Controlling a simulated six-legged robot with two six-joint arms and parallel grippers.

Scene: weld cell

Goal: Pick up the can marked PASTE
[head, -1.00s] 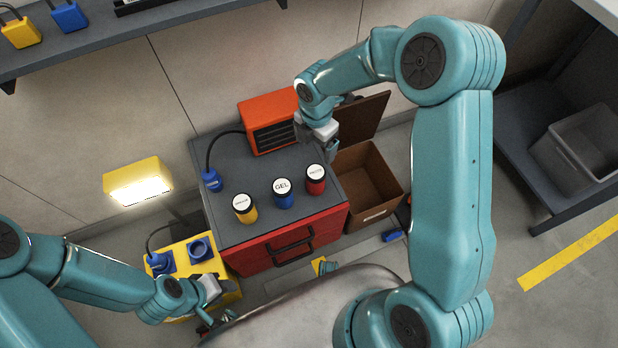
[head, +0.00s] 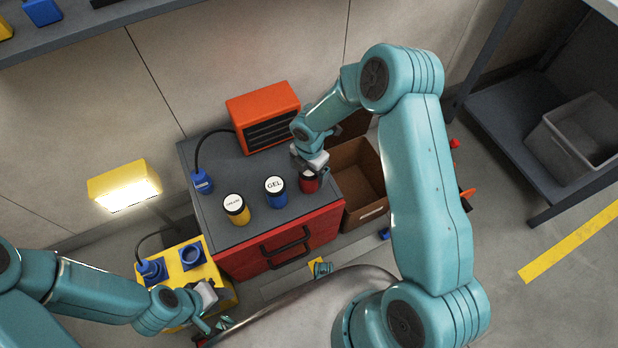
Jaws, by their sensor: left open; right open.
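Three cans stand on the grey top of a red cabinet. The blue can (head: 275,193) reads GEL. The yellow can (head: 237,211) has a white lid label too small to read surely. The red can (head: 309,185) stands at the right; its lid is mostly hidden by my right gripper, so I cannot read its label here. My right gripper (head: 311,173) is open and down at the red can's top; I cannot tell whether it touches. My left gripper (head: 207,309) is open and empty, low at the left by the yellow box, away from the cans.
An orange heater (head: 264,116) stands behind the cans on the cabinet (head: 217,235). An open cardboard box (head: 366,212) is right of it. A yellow box (head: 216,276) with blue sockets and a lit yellow lamp (head: 125,186) are at the left.

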